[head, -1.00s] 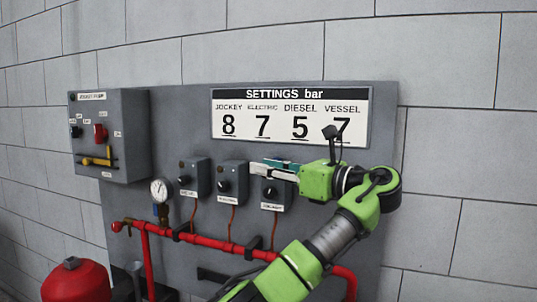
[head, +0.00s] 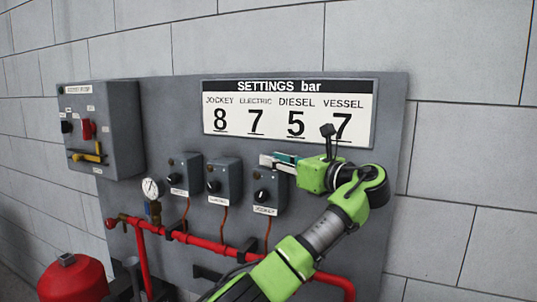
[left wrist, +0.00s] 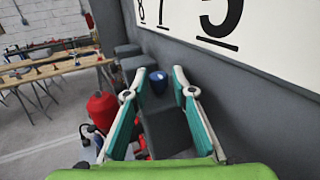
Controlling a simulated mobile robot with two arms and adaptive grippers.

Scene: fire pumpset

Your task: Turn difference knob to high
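My left gripper (head: 279,162) is at the upper part of the rightmost of three grey switch boxes (head: 275,191), labelled JOCKEY. Its two fingers are spread in the left wrist view (left wrist: 160,76). A round blue knob (left wrist: 158,83) shows between the fingertips, with no clear contact on either side. In the head view the fingers hide this upper part of the box. The box's black front knob (head: 261,195) shows below the fingers. No label reading "difference" is legible. My right gripper is in neither view.
Two similar boxes, a middle one (head: 226,179) and a left one (head: 186,172), sit to the left. A red pipe (head: 208,242) and gauge (head: 152,188) are below. The settings sign (head: 289,110) is just above the gripper. A larger control box (head: 104,125) is at far left.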

